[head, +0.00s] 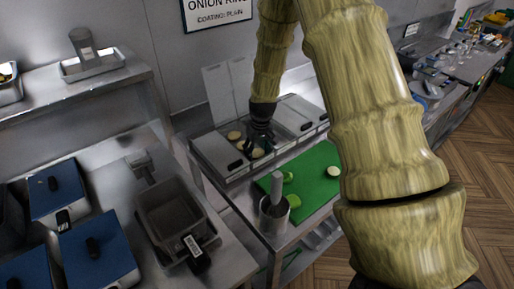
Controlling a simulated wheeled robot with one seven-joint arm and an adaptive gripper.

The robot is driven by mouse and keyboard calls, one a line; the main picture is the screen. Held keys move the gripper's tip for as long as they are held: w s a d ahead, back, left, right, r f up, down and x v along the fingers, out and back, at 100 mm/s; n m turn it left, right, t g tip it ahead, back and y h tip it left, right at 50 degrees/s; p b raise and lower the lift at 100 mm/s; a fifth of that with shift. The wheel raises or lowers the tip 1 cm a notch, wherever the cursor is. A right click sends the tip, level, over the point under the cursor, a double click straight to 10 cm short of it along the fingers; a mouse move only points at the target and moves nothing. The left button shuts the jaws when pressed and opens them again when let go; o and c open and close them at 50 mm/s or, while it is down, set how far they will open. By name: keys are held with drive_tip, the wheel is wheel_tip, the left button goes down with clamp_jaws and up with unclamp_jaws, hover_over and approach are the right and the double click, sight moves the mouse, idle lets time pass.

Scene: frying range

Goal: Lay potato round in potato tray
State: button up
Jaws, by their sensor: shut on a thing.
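My gripper (261,148) reaches down over the open bin of a counter unit, the potato tray (222,150) as far as I can tell. It is shut on a pale potato round (257,154) at its fingertips; the dark fingers partly hide it. I cannot tell whether this round touches the tray. Another pale round (234,135) lies in the tray, left of the gripper. One more pale round (334,171) lies on the right part of the green board (315,187), apart from the gripper.
Raised lids (229,88) stand behind the bins. A fryer basket (172,212) and blue-lidded boxes (97,252) fill the left counter. My arm hides part of the right side.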

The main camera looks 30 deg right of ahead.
drive_tip(key=shift+w+f, duration=0.3)
drive_tip(key=shift+f, duration=0.2)
drive_tip(key=o, duration=0.5)
drive_tip(key=shift+s+r, duration=0.1)
drive_tip(key=shift+s, duration=0.05)
drive_tip(key=o, duration=0.4)
drive_tip(key=shift+c, duration=0.2)
drive_tip(key=shift+r, duration=0.1)
